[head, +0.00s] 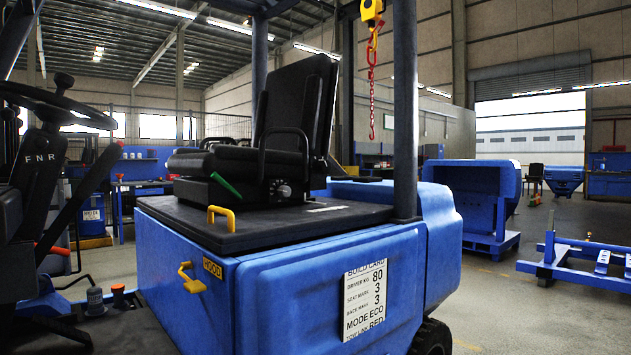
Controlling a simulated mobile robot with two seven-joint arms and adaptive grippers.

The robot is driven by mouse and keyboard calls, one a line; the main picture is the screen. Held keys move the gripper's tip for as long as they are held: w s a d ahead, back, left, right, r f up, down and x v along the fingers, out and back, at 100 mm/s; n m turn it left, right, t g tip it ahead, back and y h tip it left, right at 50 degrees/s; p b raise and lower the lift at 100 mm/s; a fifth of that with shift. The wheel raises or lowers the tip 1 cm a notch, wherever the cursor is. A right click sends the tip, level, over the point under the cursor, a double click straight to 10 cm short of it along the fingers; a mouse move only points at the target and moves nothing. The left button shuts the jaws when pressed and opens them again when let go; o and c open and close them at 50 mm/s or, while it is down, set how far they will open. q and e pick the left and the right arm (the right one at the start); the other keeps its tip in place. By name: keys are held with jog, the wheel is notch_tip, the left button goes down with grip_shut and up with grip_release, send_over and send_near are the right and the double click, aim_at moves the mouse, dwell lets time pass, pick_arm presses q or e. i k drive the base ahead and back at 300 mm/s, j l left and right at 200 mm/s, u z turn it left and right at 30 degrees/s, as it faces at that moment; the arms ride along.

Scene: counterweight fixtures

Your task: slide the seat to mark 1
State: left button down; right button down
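The black seat (294,105) is mounted on the dark hood top (265,238) of a blue forklift, with its backrest leaning slightly back. A green lever (226,186) sticks out at the front of its base, and a round dial (283,191) is on the base's near side. A small pale strip (328,208) lies on the hood beside the seat; its marks are too small to read. The seat's position on its marks cannot be told. The build card (365,300) on the blue side panel reads driver kg 80, seat mark 3, back mark 3. Neither of my grippers is in view.
A yellow handle (220,218) stands on the hood, and a yellow latch (190,284) is on its front. The steering wheel (58,104) is at left. A blue post (405,110) rises right of the seat. A red chain (371,90) hangs behind.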

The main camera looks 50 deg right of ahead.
aim_at(243, 165)
jog(key=z, duration=1.25)
jog(key=i+z, duration=0.25)
jog(key=z, duration=0.2)
jog(key=i+j+z, duration=0.1)
jog(key=z, duration=0.35)
jog(key=i+j+z, duration=0.2)
jog(key=z, duration=0.3)
jog(key=i+j, duration=0.05)
jog(key=i, duration=0.05)
